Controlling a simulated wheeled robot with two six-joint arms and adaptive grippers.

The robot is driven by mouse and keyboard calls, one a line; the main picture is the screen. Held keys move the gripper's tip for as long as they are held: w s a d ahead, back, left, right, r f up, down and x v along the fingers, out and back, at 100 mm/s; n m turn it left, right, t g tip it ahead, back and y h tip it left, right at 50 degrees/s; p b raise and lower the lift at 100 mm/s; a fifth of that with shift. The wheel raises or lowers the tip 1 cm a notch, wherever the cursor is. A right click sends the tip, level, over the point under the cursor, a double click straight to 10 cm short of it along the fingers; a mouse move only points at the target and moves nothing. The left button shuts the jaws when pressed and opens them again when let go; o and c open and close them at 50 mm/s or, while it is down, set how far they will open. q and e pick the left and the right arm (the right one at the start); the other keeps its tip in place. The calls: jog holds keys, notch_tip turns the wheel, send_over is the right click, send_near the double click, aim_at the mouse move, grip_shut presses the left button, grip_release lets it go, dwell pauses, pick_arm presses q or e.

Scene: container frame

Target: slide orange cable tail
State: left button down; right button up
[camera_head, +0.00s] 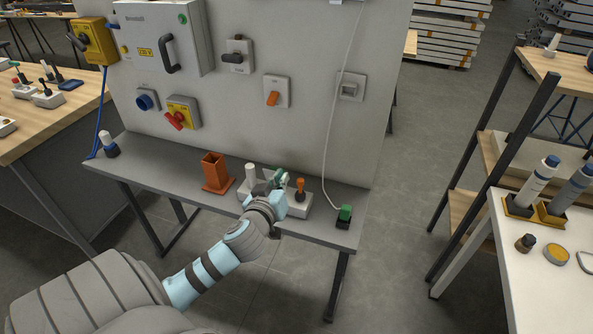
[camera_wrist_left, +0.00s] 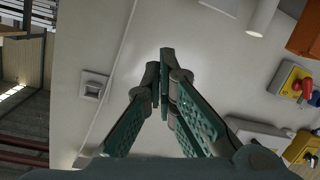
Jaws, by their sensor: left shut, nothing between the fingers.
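My left gripper (camera_head: 280,182) is shut with nothing in it, over the grey shelf (camera_head: 180,170) in front of the white panel. In the left wrist view its green fingers (camera_wrist_left: 162,75) meet at the tips, facing the panel. I cannot make out an orange cable tail. An orange-handled piece (camera_head: 300,187) stands in the pale block (camera_head: 248,188) next to my gripper. A white cable (camera_head: 328,150) hangs down the panel and ends at a green plug (camera_head: 345,213) on the shelf's right end. My right gripper is out of view.
An open-topped orange box (camera_head: 216,172) stands left of the block. A grey box with a handle (camera_head: 165,38) and several switches, one orange (camera_head: 272,98), are on the panel. A blue cable (camera_head: 101,110) hangs at left. A white table (camera_head: 540,280) stands at right.

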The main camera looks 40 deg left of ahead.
pick_arm(q)
jog(key=w+a+f+b, duration=0.1)
jog(key=w+a+f, duration=0.1)
jog(key=w+f, duration=0.4)
jog(key=w, duration=0.3)
jog(key=shift+a+f, duration=0.2)
jog(key=shift+a, duration=0.05)
jog(key=b, duration=0.5)
send_over(296, 203)
notch_tip(296, 203, down, 4)
jog(key=shift+d+f, duration=0.1)
jog(key=shift+s+r+p, duration=0.1)
jog(key=shift+r+p, duration=0.15)
jog(key=shift+p, duration=0.25)
